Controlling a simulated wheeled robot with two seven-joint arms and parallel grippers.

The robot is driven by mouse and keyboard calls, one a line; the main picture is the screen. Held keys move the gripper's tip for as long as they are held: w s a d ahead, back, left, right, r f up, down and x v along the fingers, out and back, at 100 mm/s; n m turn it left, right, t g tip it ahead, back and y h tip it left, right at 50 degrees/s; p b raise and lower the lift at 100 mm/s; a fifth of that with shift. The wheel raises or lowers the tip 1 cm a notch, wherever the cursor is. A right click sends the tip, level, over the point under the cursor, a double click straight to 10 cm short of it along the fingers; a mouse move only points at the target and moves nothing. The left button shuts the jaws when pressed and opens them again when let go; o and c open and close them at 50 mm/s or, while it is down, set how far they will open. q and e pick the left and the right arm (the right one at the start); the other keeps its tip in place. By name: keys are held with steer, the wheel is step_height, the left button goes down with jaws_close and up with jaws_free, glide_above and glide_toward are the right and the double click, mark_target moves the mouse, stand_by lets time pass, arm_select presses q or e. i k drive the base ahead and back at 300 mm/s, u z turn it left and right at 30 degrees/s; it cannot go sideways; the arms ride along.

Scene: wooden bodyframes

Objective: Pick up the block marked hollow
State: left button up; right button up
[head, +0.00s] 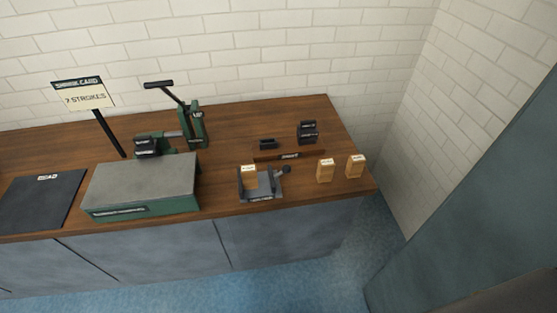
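Three small wooden blocks with pale labels on top are on the workbench in the head view. One block (250,181) stands in a small grey clamp fixture (263,197). A second block (325,173) stands upright on the bench to the right of the fixture. A third block (355,168) stands near the right end of the bench. The labels are too small to read, so I cannot tell which block is marked hollow. Neither of my grippers is in view.
The brown bench top (232,129) holds a green-based grey plate (145,178), a green press (192,124), a sign reading "7 STROKES" (86,97) and a dark mat (42,198). Dark pieces (308,131) sit on a wooden rack (284,154). A blue-grey panel (470,190) rises at the right.

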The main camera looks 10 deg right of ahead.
mark_target(248, 172)
steer(key=z, duration=0.65)
steer(key=k, duration=1.25)
steer(key=z, duration=0.7)
steer(key=i, duration=0.6)
